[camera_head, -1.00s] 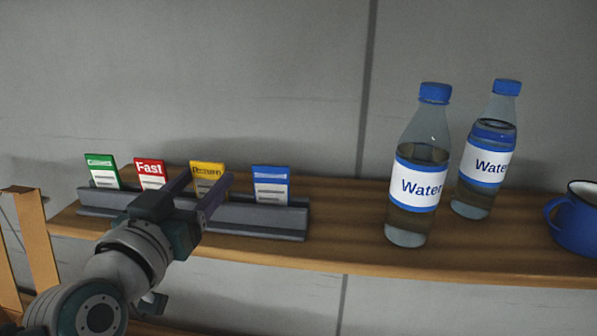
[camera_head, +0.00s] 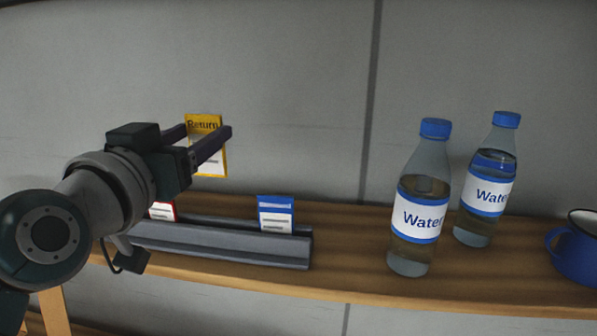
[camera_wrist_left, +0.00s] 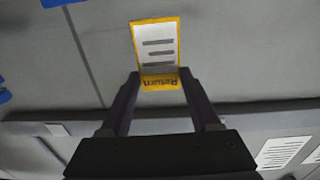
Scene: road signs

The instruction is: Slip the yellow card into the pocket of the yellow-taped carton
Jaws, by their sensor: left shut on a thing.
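The yellow card (camera_head: 207,165), marked "Return", is held in the air above the grey card rack (camera_head: 215,244). My left gripper (camera_head: 205,140) is shut on it, with one finger at each side of its upper part. In the left wrist view the yellow card (camera_wrist_left: 157,45) appears upside down between the fingertips (camera_wrist_left: 160,80), its white lined part sticking out beyond them. The yellow-taped carton is not in view. My right gripper is not in view.
The rack stands on a wooden shelf (camera_head: 345,279) and holds a blue card (camera_head: 276,214) and a red card (camera_head: 162,210), mostly hidden by my arm. Two water bottles (camera_head: 415,205) (camera_head: 488,185) and a blue mug (camera_head: 577,252) stand to the right. A grey wall is behind.

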